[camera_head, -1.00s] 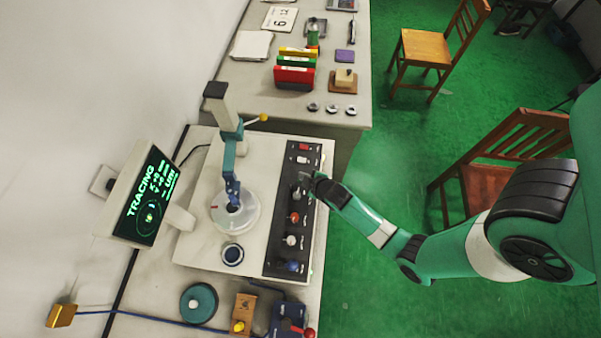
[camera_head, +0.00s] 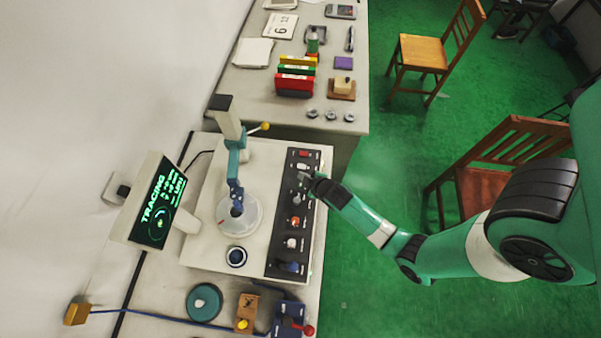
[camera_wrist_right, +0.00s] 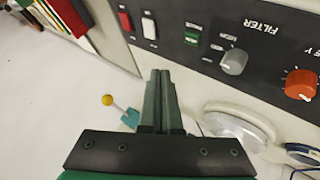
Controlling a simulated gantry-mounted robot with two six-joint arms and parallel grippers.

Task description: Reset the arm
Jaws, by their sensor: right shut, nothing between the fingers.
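My right gripper (camera_head: 306,177) is over the upper part of the dark control panel (camera_head: 278,240), beside the switches. In the right wrist view its two fingers (camera_wrist_right: 161,75) are pressed together with nothing between them. They point at the panel's edge near the green switch (camera_wrist_right: 192,37) and the grey FILTER knob (camera_wrist_right: 233,60); whether they touch anything, I cannot tell. The machine's teal probe arm (camera_head: 236,170), with a yellow-ball lever (camera_head: 265,127), reaches down to a round pale turntable (camera_head: 240,216). My left gripper is not in view.
A monitor (camera_head: 158,204) reading TRACING stands left of the machine. Rings (camera_head: 331,115), coloured binders (camera_head: 296,84) and a stamp block (camera_head: 342,86) lie on the back table. Wooden chairs (camera_head: 424,52) stand on the green floor at the right.

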